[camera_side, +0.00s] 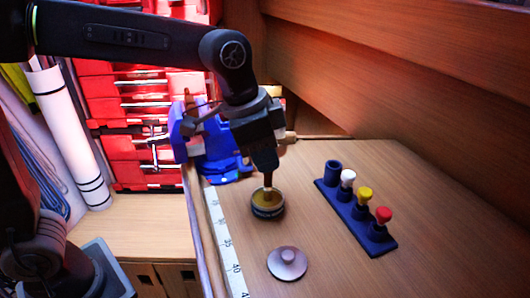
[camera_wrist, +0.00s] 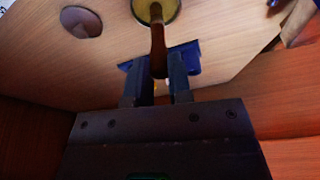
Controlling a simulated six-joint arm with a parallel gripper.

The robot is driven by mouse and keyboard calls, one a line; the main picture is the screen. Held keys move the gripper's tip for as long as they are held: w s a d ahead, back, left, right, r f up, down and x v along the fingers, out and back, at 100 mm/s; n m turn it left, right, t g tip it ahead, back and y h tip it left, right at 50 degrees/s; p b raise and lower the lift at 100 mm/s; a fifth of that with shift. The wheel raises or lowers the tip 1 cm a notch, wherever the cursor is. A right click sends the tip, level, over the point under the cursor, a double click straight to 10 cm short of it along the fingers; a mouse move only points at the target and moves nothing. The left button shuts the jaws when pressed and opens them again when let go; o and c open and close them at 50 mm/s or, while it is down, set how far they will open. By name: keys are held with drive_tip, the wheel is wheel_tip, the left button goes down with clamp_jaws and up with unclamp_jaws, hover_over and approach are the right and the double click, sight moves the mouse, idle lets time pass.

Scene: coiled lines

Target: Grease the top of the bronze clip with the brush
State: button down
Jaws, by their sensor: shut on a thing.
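My gripper (camera_side: 265,165) points down over the bench and is shut on the brown handle of the brush (camera_side: 268,181). In the wrist view my gripper (camera_wrist: 156,74) has its two dark fingers on either side of the brush (camera_wrist: 157,42). The brush's lower end is at the open round tin (camera_side: 267,210) of yellowish grease. The tin (camera_wrist: 170,10) is cut off by the top of the wrist view. I cannot tell whether the bristles touch the grease. I cannot make out the bronze clip for certain in either view.
A round knobbed lid (camera_side: 287,266) lies in front of the tin. A blue rack (camera_side: 343,212) on the right has one empty holder and white, yellow and red knobs. A blue clamp-like object (camera_side: 222,168) stands behind left. A ruler strip (camera_side: 224,240) edges the bench; wooden walls rise behind.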

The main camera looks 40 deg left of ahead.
idle(0.4)
drive_tip(key=shift+r, duration=3.45)
drive_tip(key=s+d+f, duration=0.2)
drive_tip(key=d+f, duration=0.4)
drive_tip(key=d, duration=0.1)
drive_tip(key=w+a+r+n, duration=0.1)
drive_tip(key=a+r, duration=0.1)
drive_tip(key=w+a+r, duration=0.1)
drive_tip(key=a+r, duration=0.1)
drive_tip(key=w+a+r+n, duration=0.1)
drive_tip(key=a, duration=0.1)
drive_tip(key=shift+w+a+r+n+t+y, duration=0.1)
drive_tip(key=shift+a+r+n+t+y, duration=0.2)
drive_tip(key=shift+a+r, duration=0.1)
drive_tip(key=s+a+r+n+y, duration=0.1)
drive_tip(key=s+a+r+n, duration=0.15)
drive_tip(key=a+r, duration=0.55)
drive_tip(key=s+a+r+n+y, duration=0.1)
drive_tip(key=a+r+n, duration=0.4)
drive_tip(key=a, duration=0.5)
drive_tip(key=shift+s+d+f+m, duration=0.15)
drive_tip(key=shift+f+m, duration=0.15)
drive_tip(key=shift+f, duration=0.6)
drive_tip(key=shift+w+d+f+m, duration=0.1)
drive_tip(key=shift+f+m, duration=0.15)
drive_tip(key=shift+f, duration=0.65)
